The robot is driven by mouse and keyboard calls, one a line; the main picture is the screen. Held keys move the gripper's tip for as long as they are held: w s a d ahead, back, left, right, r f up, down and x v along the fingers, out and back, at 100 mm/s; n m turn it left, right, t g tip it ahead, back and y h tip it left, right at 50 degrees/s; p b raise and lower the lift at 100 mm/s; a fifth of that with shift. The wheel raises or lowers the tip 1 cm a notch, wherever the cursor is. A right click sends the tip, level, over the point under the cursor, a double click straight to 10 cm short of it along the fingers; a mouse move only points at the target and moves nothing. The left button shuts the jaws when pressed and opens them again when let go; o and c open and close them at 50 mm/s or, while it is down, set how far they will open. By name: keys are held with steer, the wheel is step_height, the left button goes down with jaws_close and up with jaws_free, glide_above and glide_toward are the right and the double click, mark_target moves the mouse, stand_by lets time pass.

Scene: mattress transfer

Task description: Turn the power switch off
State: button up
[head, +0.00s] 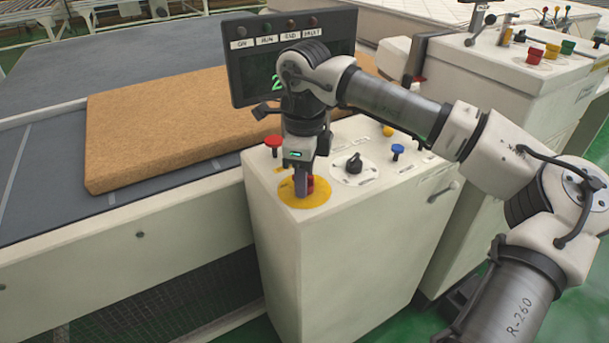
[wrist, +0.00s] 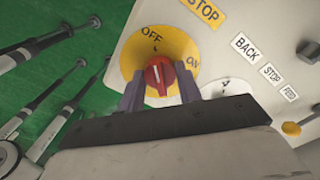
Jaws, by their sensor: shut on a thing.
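The power switch is a red rotary knob (wrist: 159,75) on a round yellow plate (head: 313,196) marked OFF and ON, on top of the white control cabinet (head: 330,240). In the wrist view the yellow plate (wrist: 140,52) shows OFF at the upper left and ON at the right. The knob's white mark points up, nearer OFF than ON. My gripper (head: 303,188) points down over the plate. In the wrist view the purple fingers of my gripper (wrist: 160,92) stand on both sides of the knob and are shut on it. The fingers partly hide the knob in the head view.
A red button (head: 273,142), a black selector knob (head: 354,163) and a blue button (head: 397,150) stand close by on the panel. A display box (head: 243,63) rises behind my gripper. A brown mattress (head: 160,130) lies on the conveyor at left.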

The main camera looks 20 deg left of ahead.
steer(key=o, duration=1)
steer(key=shift+r, duration=0.1)
step_height(320, 180, up, 14)
steer(key=shift+f, duration=0.15)
stand_by(0.3)
